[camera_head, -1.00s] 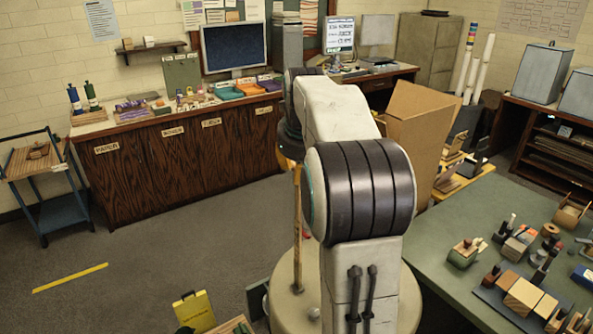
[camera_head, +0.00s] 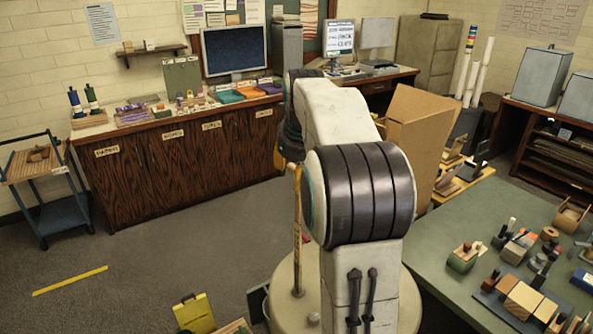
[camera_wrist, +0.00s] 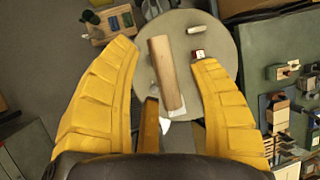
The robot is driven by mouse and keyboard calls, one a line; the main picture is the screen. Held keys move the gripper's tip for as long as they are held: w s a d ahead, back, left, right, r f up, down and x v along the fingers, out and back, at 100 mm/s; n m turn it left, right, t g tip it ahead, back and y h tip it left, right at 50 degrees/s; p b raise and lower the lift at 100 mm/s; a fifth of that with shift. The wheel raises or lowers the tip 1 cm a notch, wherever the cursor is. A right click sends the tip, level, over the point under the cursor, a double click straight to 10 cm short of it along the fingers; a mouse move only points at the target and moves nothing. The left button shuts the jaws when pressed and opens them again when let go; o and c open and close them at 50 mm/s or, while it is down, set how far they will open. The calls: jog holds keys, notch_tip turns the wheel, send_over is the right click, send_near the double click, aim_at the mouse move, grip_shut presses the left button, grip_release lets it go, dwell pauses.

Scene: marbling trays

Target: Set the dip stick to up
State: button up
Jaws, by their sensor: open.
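A tall wooden stick (camera_head: 297,230), which looks like the dip stick, stands upright on a pale round table (camera_head: 283,312), partly beside my arm. In the wrist view a wooden stick (camera_wrist: 167,70) lies in line between the two yellow fingers, seen from above over the round table (camera_wrist: 222,85). My gripper (camera_wrist: 166,50) is open, with a finger on each side of the stick and gaps showing. I cannot tell whether either finger touches it. In the head view my arm hides most of the gripper.
A small red-marked block (camera_wrist: 197,54) and a pale rod (camera_wrist: 197,30) are on the round table near the right finger. A green table (camera_head: 450,225) with blocks and tools stands to the right. A cardboard box (camera_head: 418,130) stands behind. Floor to the left is mostly clear.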

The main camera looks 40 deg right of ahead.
jog(key=v, duration=1.2)
dwell(0.6)
jog(key=s+a+f+n+y+b, duration=0.1)
jog(key=s+a+f+n, duration=0.4)
jog(key=n, duration=0.4)
jog(key=s+a+f+n, duration=0.3)
jog(key=a+n, duration=0.5)
jog(key=n, duration=0.1)
jog(key=s+a+f+n, duration=0.3)
jog(key=s+f+n, duration=0.3)
jog(key=n, duration=0.3)
jog(key=s+a+f+n+y+b, duration=0.1)
jog(key=s+a+f+n, duration=0.3)
jog(key=s+f+n, duration=0.2)
notch_tip(320, 180, down, 2)
jog(key=n, duration=0.3)
